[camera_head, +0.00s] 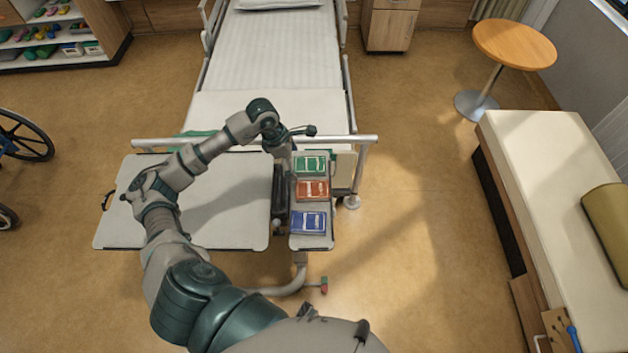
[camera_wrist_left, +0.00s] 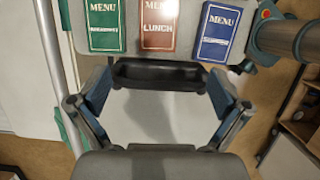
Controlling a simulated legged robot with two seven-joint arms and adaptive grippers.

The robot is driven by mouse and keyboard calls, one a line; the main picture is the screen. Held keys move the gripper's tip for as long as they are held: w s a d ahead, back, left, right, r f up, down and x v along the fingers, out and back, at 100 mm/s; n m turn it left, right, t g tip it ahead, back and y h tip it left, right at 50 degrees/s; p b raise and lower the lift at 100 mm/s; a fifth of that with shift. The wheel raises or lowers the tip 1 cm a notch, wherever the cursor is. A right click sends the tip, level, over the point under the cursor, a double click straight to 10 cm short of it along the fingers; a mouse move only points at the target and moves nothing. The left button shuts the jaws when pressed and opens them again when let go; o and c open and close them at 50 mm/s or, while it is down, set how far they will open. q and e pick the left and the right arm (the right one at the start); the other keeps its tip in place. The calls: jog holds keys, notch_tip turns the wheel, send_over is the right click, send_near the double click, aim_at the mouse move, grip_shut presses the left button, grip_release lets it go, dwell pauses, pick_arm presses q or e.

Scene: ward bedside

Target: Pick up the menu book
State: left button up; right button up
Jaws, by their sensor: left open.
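Three menu books lie flat in a row on the small side panel (camera_head: 318,243) of the overbed table. The green one (camera_head: 311,166) reads breakfast, the orange-red one (camera_head: 312,190) lunch, and the blue one (camera_head: 308,222) supper. The left wrist view shows the green book (camera_wrist_left: 105,25), the red book (camera_wrist_left: 158,24) and the blue book (camera_wrist_left: 215,32) along its top. My left gripper (camera_head: 281,172) points down beside the row, left of the green book. Its fingers (camera_wrist_left: 160,88) are spread and empty, apart from the books. My right gripper is out of view.
The large table panel (camera_head: 230,215) is bare under my arm. A black fitting (camera_head: 280,200) sits between the panels. The bed (camera_head: 275,60) stands behind, with a rail (camera_head: 360,139) at its foot. A padded bench (camera_head: 545,180) stands right; floor between is clear.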

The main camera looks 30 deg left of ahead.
pick_arm(q)
notch_tip(320, 180, down, 4)
send_over(312, 189)
jog(key=s, duration=0.1)
jog(key=f, duration=0.6)
jog(key=shift+s+a+f+p, duration=0.2)
jog(key=shift+f+p, duration=0.1)
jog(key=shift+f, duration=0.05)
jog(key=f, duration=0.2)
jog(key=w+f, duration=0.1)
jog(key=f, duration=0.2)
jog(key=shift+w+a+f+p, duration=0.15)
jog(key=shift+a+f+p, duration=0.05)
jog(key=shift+f+p, duration=0.15)
jog(key=shift+d+r, duration=0.1)
jog(key=shift+d, duration=0.35)
jog(key=shift+c, duration=1)
jog(key=shift+d+r, duration=0.1)
jog(key=c, duration=1.1)
jog(key=shift+o, duration=0.2)
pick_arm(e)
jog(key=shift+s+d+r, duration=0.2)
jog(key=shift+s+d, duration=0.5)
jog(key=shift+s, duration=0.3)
